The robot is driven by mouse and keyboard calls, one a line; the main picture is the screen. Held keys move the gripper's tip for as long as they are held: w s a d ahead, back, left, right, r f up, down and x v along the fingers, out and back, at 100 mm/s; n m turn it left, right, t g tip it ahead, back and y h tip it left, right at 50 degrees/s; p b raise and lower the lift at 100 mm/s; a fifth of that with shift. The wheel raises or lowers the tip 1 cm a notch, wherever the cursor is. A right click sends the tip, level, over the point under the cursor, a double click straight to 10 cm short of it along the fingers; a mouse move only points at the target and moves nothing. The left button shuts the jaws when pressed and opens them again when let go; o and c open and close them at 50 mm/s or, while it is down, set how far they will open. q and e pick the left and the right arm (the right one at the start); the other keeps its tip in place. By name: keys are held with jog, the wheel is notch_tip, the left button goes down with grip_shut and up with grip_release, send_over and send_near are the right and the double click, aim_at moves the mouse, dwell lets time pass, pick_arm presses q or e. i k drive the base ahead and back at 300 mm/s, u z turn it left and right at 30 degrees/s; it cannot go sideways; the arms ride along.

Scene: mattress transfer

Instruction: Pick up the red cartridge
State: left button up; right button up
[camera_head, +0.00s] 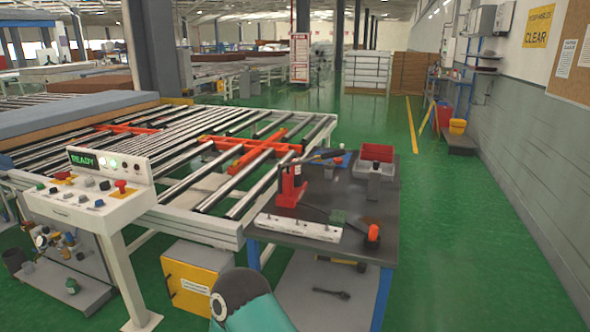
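A red upright object (290,186) stands on the dark-topped workbench (385,215), near its left edge beside the roller conveyor. It is the likeliest red cartridge, but its details are too small to be sure. A dark, rod-like part slants up to the right from it. Neither of my grippers shows. A teal and dark rounded part at the bottom edge looks like one of my arm links.
A white strip (298,228) lies at the bench front. The roller conveyor (160,165) is left of the bench, with a mattress (70,115) at far left. A control console (90,195) and yellow box (195,277) stand nearer.

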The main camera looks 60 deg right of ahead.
aim_at(296, 168)
jog(key=z, duration=0.5)
jog(key=i, duration=1.1)
jog(key=z, duration=1)
jog(key=i, duration=0.25)
jog(key=z, duration=0.1)
jog(key=k, duration=0.85)
jog(key=z, duration=0.15)
jog(key=i, duration=0.85)
jog(key=u, duration=0.05)
